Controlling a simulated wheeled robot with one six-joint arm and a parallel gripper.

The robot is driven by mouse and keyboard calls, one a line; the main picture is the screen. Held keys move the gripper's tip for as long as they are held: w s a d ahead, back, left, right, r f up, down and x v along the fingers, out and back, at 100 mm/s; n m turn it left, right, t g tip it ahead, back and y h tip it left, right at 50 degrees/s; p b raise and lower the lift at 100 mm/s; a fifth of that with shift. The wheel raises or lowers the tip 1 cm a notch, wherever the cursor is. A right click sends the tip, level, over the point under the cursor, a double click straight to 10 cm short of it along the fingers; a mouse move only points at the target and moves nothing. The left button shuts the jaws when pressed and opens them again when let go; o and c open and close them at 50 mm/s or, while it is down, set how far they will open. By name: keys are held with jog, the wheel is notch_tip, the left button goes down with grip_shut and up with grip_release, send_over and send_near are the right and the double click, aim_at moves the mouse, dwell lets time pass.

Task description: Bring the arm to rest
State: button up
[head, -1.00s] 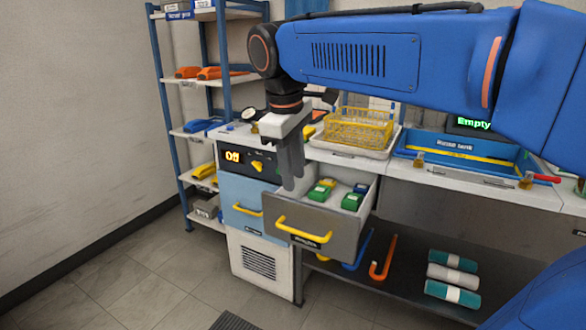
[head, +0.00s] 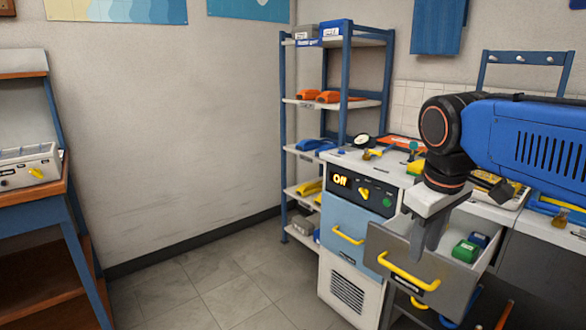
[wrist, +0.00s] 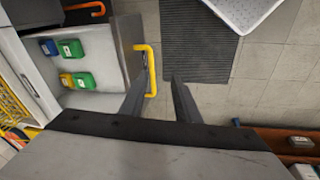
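My gripper (head: 426,250) hangs from the blue arm at the right of the head view, fingers pointing down, in front of or over the open grey drawer (head: 385,255).
Green and blue blocks (head: 466,250) lie in the drawer. A blue-framed shelf (head: 285,150) stands behind, and a wooden-topped bench (head: 40,190) is at far left. The floor (head: 235,290) between is clear. A dark mat (wrist: 198,45) lies on the floor.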

jog(key=s+d+f+m+t, duration=0.1)
jog(key=s+f+m, duration=0.1)
jog(key=s+f, duration=0.2)
jog(key=s+d+f+m+t+y, duration=0.1)
jog(key=s+f+m, duration=0.2)
jog(key=f, duration=0.7)
jog(key=s, duration=0.2)
jog(key=shift+s+f, duration=0.25)
jog(key=shift+s, duration=0.05)
dwell(1.1)
